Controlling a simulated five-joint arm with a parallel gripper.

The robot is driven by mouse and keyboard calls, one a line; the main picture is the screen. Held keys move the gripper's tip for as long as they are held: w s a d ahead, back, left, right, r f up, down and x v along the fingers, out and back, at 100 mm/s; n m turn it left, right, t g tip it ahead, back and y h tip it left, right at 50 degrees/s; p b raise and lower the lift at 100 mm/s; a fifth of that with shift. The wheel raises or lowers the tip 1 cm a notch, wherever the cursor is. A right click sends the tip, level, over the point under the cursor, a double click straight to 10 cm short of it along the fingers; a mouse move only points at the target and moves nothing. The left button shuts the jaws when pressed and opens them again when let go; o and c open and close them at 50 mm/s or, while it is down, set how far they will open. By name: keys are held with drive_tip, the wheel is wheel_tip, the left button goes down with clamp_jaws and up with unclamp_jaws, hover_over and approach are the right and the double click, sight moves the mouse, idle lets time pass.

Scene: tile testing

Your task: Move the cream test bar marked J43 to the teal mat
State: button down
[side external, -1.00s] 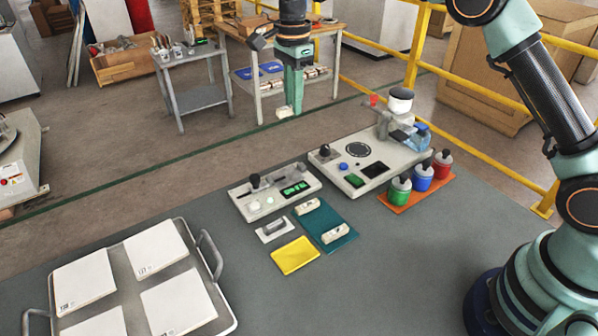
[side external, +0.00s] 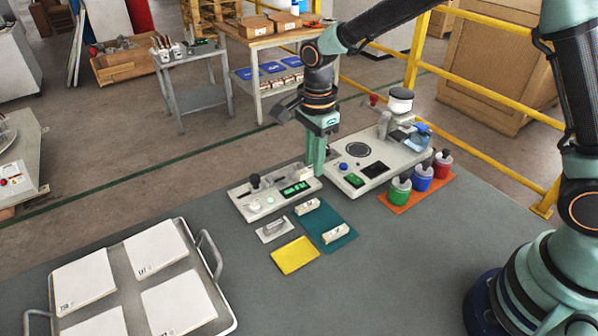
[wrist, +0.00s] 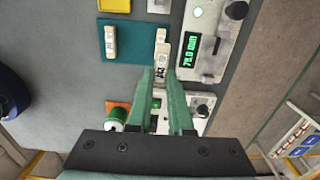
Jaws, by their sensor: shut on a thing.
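My gripper (side external: 316,172) points down over the back of the bench in the side external view, between the two instrument panels. In the wrist view, its fingers (wrist: 161,80) are shut on a cream bar (wrist: 160,72) with dark marks that look like J43. The held bar is hard to make out in the side external view. The teal mat (side external: 320,229) lies in front of my gripper, and shows at the upper left in the wrist view (wrist: 131,50). One cream bar (side external: 335,233) lies on its near right part; another (side external: 307,206) lies along its far edge.
A yellow mat (side external: 295,256) and a small grey plate with a block (side external: 273,229) lie beside the teal mat. Panels with knobs and green displays (side external: 275,193) stand behind. Colored jars (side external: 422,177) stand on an orange mat to the right. Bare teal shows between the two bars.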

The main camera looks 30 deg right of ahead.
approach(328, 221)
drive_tip(key=shift+d+f, duration=0.1)
drive_tip(key=shift+f, duration=3)
drive_tip(key=shift+f, duration=0.25)
drive_tip(key=c, duration=0.7)
unclamp_jaws()
drive_tip(key=shift+c, duration=0.2)
drive_tip(key=shift+o, duration=0.3)
drive_tip(key=o, duration=0.3)
drive_tip(key=shift+o, duration=0.2)
drive_tip(key=shift+r, duration=0.1)
drive_tip(key=shift+r, duration=2.9)
